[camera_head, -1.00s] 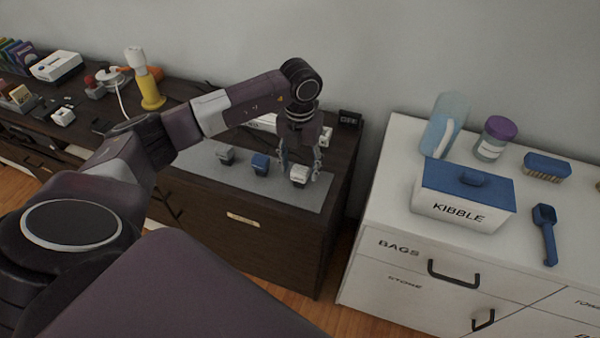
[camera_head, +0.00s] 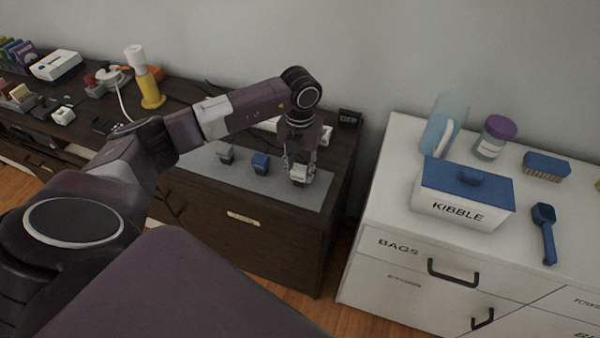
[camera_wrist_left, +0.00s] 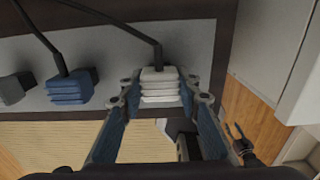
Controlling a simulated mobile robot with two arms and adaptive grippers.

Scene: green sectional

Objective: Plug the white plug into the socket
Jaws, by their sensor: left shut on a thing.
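The white plug (camera_head: 298,174) is at the right end of a grey mat on the dark cabinet. My left gripper (camera_head: 300,170) points down over it and is shut on it. In the left wrist view the ribbed white plug (camera_wrist_left: 160,86) is between the two fingers of my left gripper (camera_wrist_left: 163,97), with a dark cord running from its far end. The plug seems at mat level; I cannot tell if it is lifted. A white object (camera_head: 266,123) behind my left arm is mostly hidden; I cannot tell if it holds the socket.
A blue plug (camera_head: 261,163) and a grey plug (camera_head: 226,154) lie left of it on the grey mat (camera_head: 268,188). A black box (camera_head: 348,118) stands behind right. The white cabinet with the kibble box (camera_head: 462,205) is across a gap. A dark pronged shape low in the wrist view is unclear.

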